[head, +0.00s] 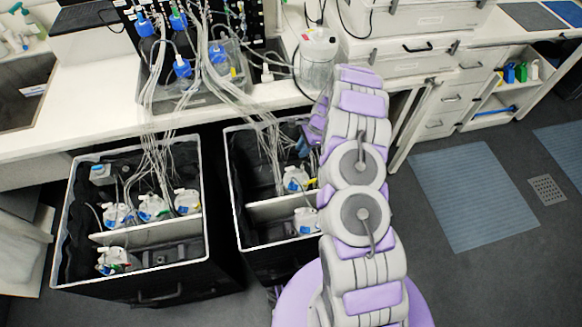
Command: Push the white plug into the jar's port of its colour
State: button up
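Several white-topped jars with blue and coloured fittings sit in two black bins. In the right bin (232,190), one jar (296,180) stands behind the pale divider and another jar (306,221) stands in front of it, close to my arm. The white plug and the separate port colours are too small to tell. My gripper (304,146) appears to reach down into the back right of the right bin, above the rear jar and beside the hanging tubes. It is partly hidden by my arm; its fingers and anything in them cannot be made out.
Bundles of thin tubes (262,118) hang from the white bench (85,133) into both bins. The left bin (60,240) holds several jars. A clear canister (318,62) and a tray of blue-capped bottles (205,97) stand on the bench.

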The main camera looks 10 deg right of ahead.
aim_at(290, 168)
jog(key=b+x, duration=0.2)
jog(key=x, duration=0.9)
jog(key=shift+a+f, duration=0.1)
jog(key=shift+f, duration=0.2)
jog(key=shift+c, duration=0.3)
grip_shut()
